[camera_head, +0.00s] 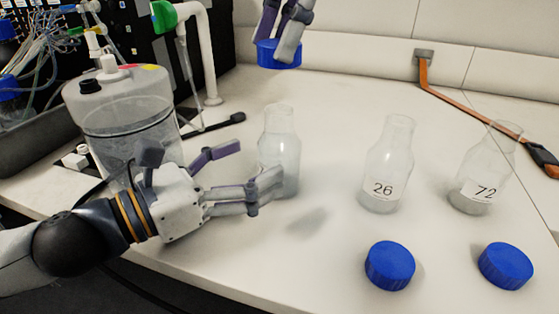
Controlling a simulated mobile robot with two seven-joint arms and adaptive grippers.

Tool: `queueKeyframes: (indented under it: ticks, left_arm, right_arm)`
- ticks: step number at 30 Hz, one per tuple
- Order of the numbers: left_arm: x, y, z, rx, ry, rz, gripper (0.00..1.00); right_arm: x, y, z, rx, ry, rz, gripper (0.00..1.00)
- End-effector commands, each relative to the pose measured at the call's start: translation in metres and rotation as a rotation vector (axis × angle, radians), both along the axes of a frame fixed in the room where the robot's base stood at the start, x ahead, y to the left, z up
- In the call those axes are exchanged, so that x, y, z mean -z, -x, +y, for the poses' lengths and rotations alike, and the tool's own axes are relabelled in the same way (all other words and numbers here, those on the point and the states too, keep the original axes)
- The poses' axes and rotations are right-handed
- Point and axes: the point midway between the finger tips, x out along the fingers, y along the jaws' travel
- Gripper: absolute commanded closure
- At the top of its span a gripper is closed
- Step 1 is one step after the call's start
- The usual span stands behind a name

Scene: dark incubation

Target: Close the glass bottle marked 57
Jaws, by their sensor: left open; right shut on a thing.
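A clear glass bottle (279,135) without a cap stands upright on the table, left of the other bottles. Its label is not visible, so I cannot read a number on it. My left gripper (262,172) is open beside this bottle, with its lower fingers in front of the bottle's lower body; I cannot tell whether they touch. My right gripper (284,35) is at the top edge, shut on a blue cap (279,54). It holds the cap above the bottle's open neck, apart from it.
Open bottles marked 26 (390,160) and 72 (486,165) stand to the right. Two blue caps (389,265) (505,266) lie in front of them. A large clear vessel (125,115) stands behind my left arm. An orange strap-like tool (470,108) lies at the back right.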

Motion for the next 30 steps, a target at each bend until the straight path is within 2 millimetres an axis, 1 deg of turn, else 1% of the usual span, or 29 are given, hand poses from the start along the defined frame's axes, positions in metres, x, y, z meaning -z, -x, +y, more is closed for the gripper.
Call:
queueKeyframes:
  ticks: [1, 4, 9, 13, 21, 26, 27, 29, 30]
  left_arm:
    - [-0.001, -0.006, -0.008, 0.001, 0.003, -0.002, 0.21]
    - [-0.001, -0.017, -0.022, 0.001, 0.001, -0.002, 0.21]
    - [0.000, -0.030, -0.038, -0.001, 0.001, 0.000, 0.21]
    - [0.000, -0.034, -0.043, -0.002, 0.000, 0.000, 0.21]
    - [0.000, -0.035, -0.043, -0.002, 0.000, 0.000, 0.21]
    - [0.000, -0.035, -0.043, -0.002, 0.001, 0.001, 0.57]
    - [0.000, -0.035, -0.043, -0.002, 0.001, 0.001, 0.67]
    - [0.000, -0.035, -0.043, -0.002, 0.001, 0.001, 0.80]
    - [0.000, -0.035, -0.043, -0.002, 0.001, 0.001, 0.89]
  right_arm:
    - [0.000, 0.000, 0.000, 0.000, 0.000, 0.000, 0.71]
    - [0.000, 0.000, 0.000, 0.000, 0.000, 0.000, 0.71]
    - [0.000, 0.000, 0.000, 0.000, 0.000, 0.000, 0.71]
    - [0.000, 0.000, 0.000, 0.000, 0.000, 0.000, 0.71]
    - [0.000, 0.000, 0.000, 0.000, 0.000, 0.000, 0.71]
    - [0.000, 0.000, 0.000, 0.000, 0.000, 0.000, 0.71]
    - [0.000, 0.000, 0.000, 0.000, 0.000, 0.000, 0.71]
    - [0.000, 0.000, 0.000, 0.000, 0.000, 0.000, 0.71]
    - [0.000, 0.000, 0.000, 0.000, 0.000, 0.000, 0.71]
